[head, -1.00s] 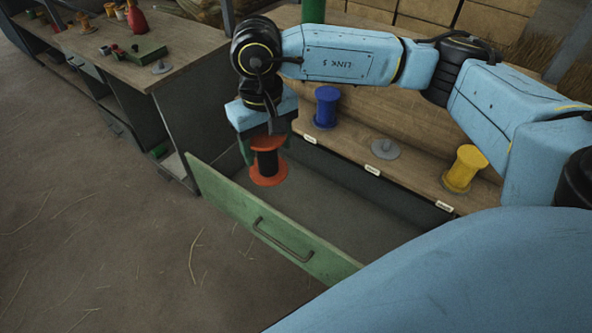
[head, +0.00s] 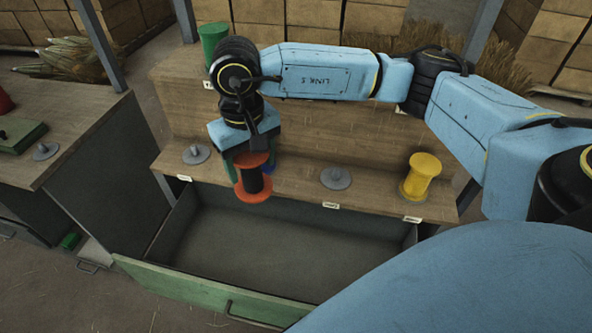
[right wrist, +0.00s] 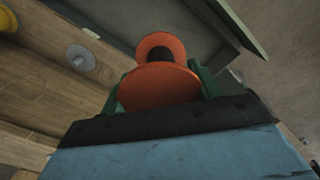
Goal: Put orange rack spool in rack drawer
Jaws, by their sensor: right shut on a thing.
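The orange spool (head: 253,190), with a dark middle, is held upright in my right gripper (head: 250,164), whose jaws are shut on it. In the head view it appears over the back edge of the open drawer, in front of the rack shelf. The rack drawer (head: 270,240) is pulled out and looks empty, with a green front (head: 185,286). In the right wrist view the orange spool (right wrist: 160,85) sits between the green fingers, and the drawer front (right wrist: 243,25) shows at upper right. My left gripper is out of view.
On the rack shelf (head: 300,178) are a yellow spool (head: 419,178), bare grey pegs (head: 336,178) and a blue spool mostly hidden behind the gripper. A green spool (head: 212,42) stands on the upper ledge. A workbench (head: 65,125) stands at left.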

